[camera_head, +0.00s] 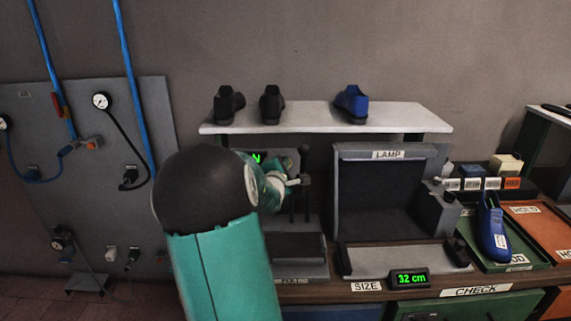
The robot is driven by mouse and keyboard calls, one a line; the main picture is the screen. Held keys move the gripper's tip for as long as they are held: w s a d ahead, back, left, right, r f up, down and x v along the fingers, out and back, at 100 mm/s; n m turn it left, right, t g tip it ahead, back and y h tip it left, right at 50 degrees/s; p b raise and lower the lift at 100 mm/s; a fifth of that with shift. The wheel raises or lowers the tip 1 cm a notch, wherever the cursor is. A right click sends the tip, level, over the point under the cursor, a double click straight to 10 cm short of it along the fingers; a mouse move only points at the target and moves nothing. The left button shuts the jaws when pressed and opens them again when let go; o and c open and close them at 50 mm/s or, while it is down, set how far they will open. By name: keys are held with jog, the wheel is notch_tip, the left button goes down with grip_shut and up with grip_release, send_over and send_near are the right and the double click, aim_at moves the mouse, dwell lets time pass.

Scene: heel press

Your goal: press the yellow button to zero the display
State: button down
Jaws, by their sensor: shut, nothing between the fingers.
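I do not see a yellow button; my arm covers part of the bench. A grey press-like unit (300,250) stands behind my arm. A green-lit display (255,157) at its top is mostly hidden, with only an "N" showing. My gripper (303,181) is small in view at the end of my arm, in front of this unit beside its dark upright rods. It is shut and empty. I cannot tell whether it touches the unit. Another display (409,279), at the bench front by the SIZE label, reads "32 cm".
A white shelf (320,117) above holds two black shoes (271,106) and a blue shoe (351,104). The LAMP booth (388,154) stands right of my gripper. Another blue shoe (492,230) lies in a green tray (520,260). Hoses and gauges (101,100) hang at left.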

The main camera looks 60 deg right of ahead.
jog(key=shift+w+d+f, duration=0.2)
jog(key=shift+d, duration=0.05)
dwell(0.6)
jog(key=shift+s+a+r, duration=0.3)
jog(key=shift+a+r, duration=0.15)
jog(key=shift+a, duration=0.2)
jog(key=shift+r, duration=0.1)
jog(key=shift+s+a+r, duration=0.5)
jog(key=shift+a+r, duration=0.25)
jog(key=shift+a, duration=0.15)
jog(key=shift+s+a+r, duration=0.45)
jog(key=shift+a+r, duration=0.25)
jog(key=shift+a, duration=0.15)
